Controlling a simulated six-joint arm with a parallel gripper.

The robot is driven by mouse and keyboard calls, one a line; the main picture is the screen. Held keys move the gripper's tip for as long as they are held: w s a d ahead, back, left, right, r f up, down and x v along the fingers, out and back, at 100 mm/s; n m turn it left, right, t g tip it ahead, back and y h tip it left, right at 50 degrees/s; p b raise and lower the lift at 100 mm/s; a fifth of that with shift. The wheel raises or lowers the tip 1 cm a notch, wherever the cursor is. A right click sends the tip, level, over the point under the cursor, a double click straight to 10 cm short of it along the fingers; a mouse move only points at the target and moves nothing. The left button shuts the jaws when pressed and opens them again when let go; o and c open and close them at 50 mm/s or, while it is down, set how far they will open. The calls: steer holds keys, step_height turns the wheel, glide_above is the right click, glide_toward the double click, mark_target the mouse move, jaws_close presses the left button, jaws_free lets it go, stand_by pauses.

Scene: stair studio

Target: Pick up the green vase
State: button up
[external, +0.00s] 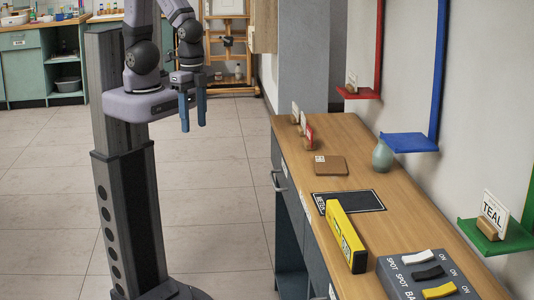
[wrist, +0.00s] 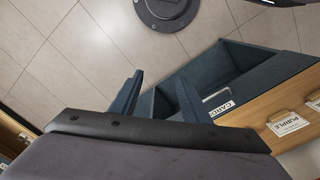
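The green vase (external: 382,156) is small, rounded and pale grey-green. It stands upright on the wooden desktop near the wall, beside the blue shelf, in the external view. My gripper (external: 192,118) hangs over the floor to the left of the desk, well apart from the vase, with its blue fingers pointing down. In the wrist view my gripper (wrist: 157,98) shows its two fingers spread with nothing between them. The vase is not visible in the wrist view.

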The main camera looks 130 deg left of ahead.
mark_target(374, 154)
steer(key=o, duration=0.5)
steer(key=shift+o, duration=0.2)
steer(key=shift+w, duration=0.1)
